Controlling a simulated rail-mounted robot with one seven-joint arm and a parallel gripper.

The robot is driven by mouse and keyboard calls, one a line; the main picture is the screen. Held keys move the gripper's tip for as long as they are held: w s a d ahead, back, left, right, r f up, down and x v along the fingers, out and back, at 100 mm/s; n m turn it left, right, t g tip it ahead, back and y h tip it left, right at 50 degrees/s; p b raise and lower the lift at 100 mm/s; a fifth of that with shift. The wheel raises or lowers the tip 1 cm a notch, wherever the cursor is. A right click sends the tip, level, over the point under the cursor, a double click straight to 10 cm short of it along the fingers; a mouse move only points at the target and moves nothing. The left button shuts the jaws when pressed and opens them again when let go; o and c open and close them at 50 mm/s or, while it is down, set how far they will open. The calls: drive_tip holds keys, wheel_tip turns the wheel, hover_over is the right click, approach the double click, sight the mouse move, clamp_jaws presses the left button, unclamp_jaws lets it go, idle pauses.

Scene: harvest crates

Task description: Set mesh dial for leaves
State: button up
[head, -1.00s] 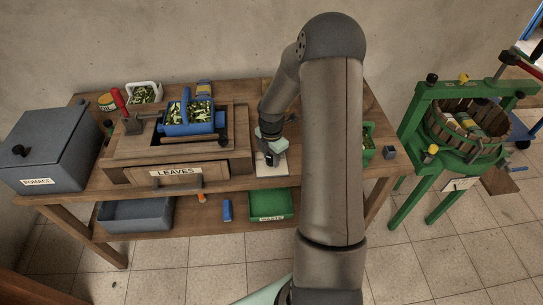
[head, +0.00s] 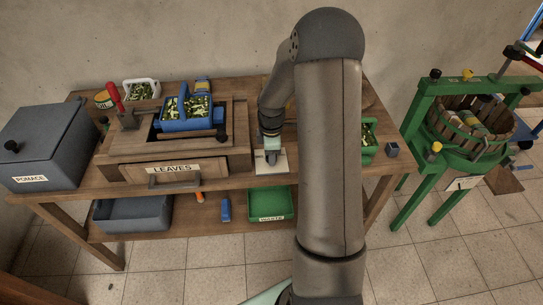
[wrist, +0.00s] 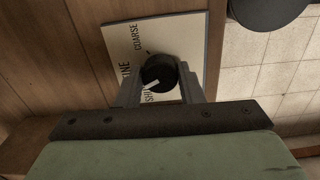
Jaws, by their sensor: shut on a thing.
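The mesh dial is a black round knob (wrist: 158,72) with a white pointer mark, on a cream plate (wrist: 191,40). The plate reads COARSE, FINE and a partly hidden word beginning SH. The pointer mark points to the lower left, roughly between FINE and the hidden word. My gripper (wrist: 160,88) is shut on the knob, one finger on each side. In the head view my gripper (head: 270,156) is over the plate (head: 281,163) at the bench's front edge; the knob is hidden there. The drawer labelled LEAVES (head: 195,169) is just left of the plate.
A blue basket of leaves (head: 185,125) sits on the wooden sorter. A grey POMACE bin (head: 45,150) stands at left. A green WASTE tray (head: 268,216) and a grey tray (head: 133,228) are on the lower shelf. A green press (head: 414,150) stands right.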

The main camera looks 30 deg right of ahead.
drive_tip(key=m+b, duration=0.2)
drive_tip(key=m, duration=0.2)
drive_tip(key=shift+f+m, duration=0.1)
drive_tip(key=shift+m, duration=0.3)
drive_tip(key=m+b, duration=0.1)
drive_tip(key=m, duration=0.2)
drive_tip(key=shift+m+b, duration=0.3)
drive_tip(key=shift+b, duration=0.1)
drive_tip(key=m+b, duration=0.1)
drive_tip(key=m, duration=0.3)
drive_tip(key=shift+m+b, duration=0.6)
drive_tip(key=shift+m, duration=1.6)
drive_tip(key=o, duration=1)
drive_tip(key=shift+r, duration=0.2)
